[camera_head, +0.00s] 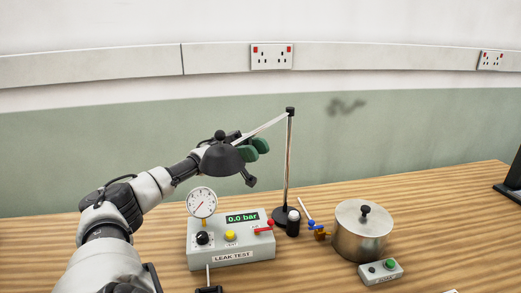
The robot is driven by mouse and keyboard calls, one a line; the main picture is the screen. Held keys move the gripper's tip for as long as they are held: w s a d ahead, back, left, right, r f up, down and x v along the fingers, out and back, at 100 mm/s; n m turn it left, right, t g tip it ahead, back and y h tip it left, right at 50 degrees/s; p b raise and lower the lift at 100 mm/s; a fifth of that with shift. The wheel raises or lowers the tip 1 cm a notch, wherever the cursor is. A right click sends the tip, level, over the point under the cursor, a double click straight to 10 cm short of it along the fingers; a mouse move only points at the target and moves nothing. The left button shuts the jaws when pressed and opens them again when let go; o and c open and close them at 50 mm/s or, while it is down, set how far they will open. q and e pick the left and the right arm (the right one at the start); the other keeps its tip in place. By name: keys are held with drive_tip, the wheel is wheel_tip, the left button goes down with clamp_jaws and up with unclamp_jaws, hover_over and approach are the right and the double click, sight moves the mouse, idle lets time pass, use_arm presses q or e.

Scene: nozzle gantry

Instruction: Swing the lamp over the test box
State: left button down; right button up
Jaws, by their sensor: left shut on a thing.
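My right gripper does not show.
A steel pot (362,236) with a lid stands right of the post, with a small grey button box (380,272) before it. A black stand (510,190) is at the right edge.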

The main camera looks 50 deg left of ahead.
use_arm(q)
drive_tip(key=shift+s+a, duration=0.1)
drive_tip(key=shift+a, duration=0.1)
idle(0.3)
drive_tip(key=c, duration=0.9)
unclamp_jaws()
drive_tip(key=shift+c, duration=0.2)
drive_tip(key=b+v, duration=0.2)
drive_tip(key=v, duration=0.5)
drive_tip(key=shift+a, duration=0.15)
drive_tip(key=shift+f, duration=0.1)
